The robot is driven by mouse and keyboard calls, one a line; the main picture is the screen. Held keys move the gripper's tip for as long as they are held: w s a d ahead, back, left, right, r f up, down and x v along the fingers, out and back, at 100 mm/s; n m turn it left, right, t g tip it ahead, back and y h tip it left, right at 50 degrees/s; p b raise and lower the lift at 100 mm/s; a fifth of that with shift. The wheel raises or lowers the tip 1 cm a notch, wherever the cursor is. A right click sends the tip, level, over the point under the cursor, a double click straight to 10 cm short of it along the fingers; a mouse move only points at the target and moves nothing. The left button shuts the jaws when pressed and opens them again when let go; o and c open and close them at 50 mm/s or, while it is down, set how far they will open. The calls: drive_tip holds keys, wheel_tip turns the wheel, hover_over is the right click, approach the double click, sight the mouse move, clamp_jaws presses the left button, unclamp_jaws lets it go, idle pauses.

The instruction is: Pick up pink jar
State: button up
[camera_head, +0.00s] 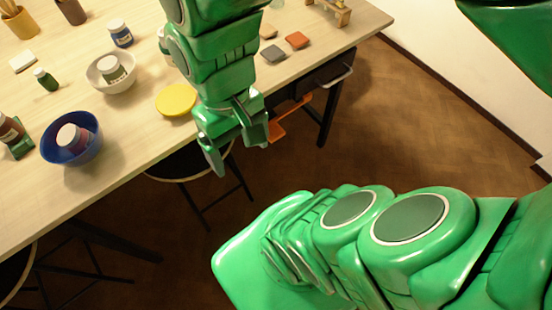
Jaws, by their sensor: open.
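No jar is plainly pink in the head view. The closest is a jar with a pale lid and a dull mauve-pink body (74,137), tilted inside a blue bowl (55,154) near the table's front edge. A reddish-brown jar (9,127) stands at the left edge of the view, by a green block. Another jar (162,37) is mostly hidden behind my arm, so its colour is unclear. My gripper (238,148) is open and empty, pointing down at the table's front edge, right of the blue bowl and yellow disc.
A yellow disc (176,100) lies left of my gripper. A white bowl (110,73) holds a jar. A blue jar (120,33) and a green bottle (46,79) stand behind. A stool (188,162) is below the edge.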

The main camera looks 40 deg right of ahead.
drive_tip(key=shift+w+d+r+m+h, duration=0.1)
drive_tip(key=shift+d+m+h, duration=0.2)
drive_tip(key=shift+d, duration=0.6)
drive_tip(key=shift+c, duration=1.2)
drive_tip(key=m+g+y, duration=0.2)
drive_tip(key=m+y, duration=1.1)
drive_tip(key=m, duration=0.2)
approach(68, 132)
drive_tip(key=a, duration=0.2)
drive_tip(key=shift+s+d+f+x, duration=0.1)
drive_tip(key=shift+f+x, duration=0.05)
drive_tip(key=shift+x, duration=1.75)
drive_tip(key=shift+s+d+f+x, duration=0.1)
drive_tip(key=shift+f+x, duration=0.05)
drive_tip(key=shift+x, duration=1.7)
drive_tip(key=shift+c, duration=0.2)
clamp_jaws()
